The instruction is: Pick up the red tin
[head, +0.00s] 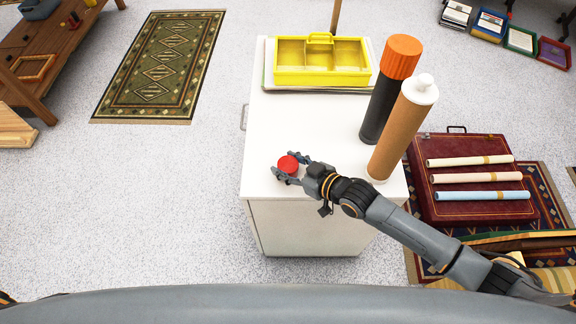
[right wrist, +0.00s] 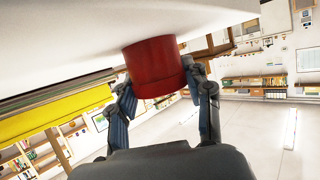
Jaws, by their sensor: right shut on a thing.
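The red tin (head: 288,165) is a small round can near the front left corner of the white cabinet top (head: 290,125). My right gripper (head: 290,170) reaches in from the right and is shut on the tin, one finger on each side. In the right wrist view the red tin (right wrist: 155,68) sits between the two fingers of the gripper (right wrist: 160,90). The tin is at or close to the white surface; I cannot tell whether they touch. My left gripper is not in view.
A yellow compartment tray (head: 320,75) stands at the back of the cabinet. A black tube with an orange cap (head: 388,90) and a brown tube with a white cap (head: 403,125) stand upright on the right, close to my arm. The cabinet's left middle is clear.

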